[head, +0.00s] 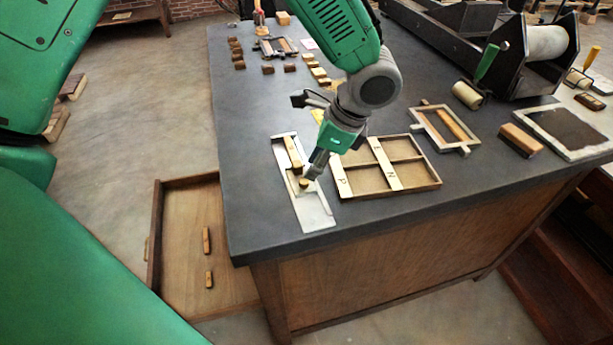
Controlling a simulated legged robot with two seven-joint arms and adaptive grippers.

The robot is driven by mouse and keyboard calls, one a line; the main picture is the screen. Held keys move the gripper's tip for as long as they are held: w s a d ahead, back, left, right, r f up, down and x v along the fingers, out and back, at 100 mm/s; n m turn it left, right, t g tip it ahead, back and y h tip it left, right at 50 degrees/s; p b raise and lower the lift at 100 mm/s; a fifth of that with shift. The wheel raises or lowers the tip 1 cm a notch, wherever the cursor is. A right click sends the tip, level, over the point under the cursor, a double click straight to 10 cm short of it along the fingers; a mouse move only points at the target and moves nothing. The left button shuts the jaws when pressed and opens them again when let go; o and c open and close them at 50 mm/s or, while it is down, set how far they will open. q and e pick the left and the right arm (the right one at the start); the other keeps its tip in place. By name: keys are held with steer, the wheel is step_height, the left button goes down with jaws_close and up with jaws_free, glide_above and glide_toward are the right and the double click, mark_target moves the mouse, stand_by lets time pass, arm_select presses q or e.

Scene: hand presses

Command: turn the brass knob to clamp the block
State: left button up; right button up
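A flat metal clamping tray (318,217) lies near the left edge of the dark table top. A tan wooden block (293,150) sits in its far half. The small brass knob (304,184) shows near the tray's middle, just at my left gripper's fingertips. My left gripper (309,177) points down at the knob, seen nearly edge-on, so its finger gap is hidden. I cannot tell whether the fingers grip the knob or only touch it. My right gripper is not in view.
A wooden divided case with lettered strips (388,190) stands close right of the tray. A small frame (442,128), a wooden block (520,140) and a roller press (545,45) are farther right. Small blocks (268,69) lie at the back. An open drawer (180,240) is at lower left.

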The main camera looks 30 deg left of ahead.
mark_target(305, 180)
arm_select(q)
steer(key=shift+x, duration=2.25)
jaws_close()
steer(key=shift+s+r+m+t+p, duration=0.15)
steer(key=shift+m+t+p, duration=0.25)
steer(key=shift+m+p, duration=0.6)
steer(key=shift+m+y, duration=0.3)
steer(key=shift+m, duration=0.1)
steer(key=shift+m+t+p, duration=0.3)
steer(key=shift+m+p, duration=0.05)
steer(key=shift+m, duration=0.05)
jaws_free()
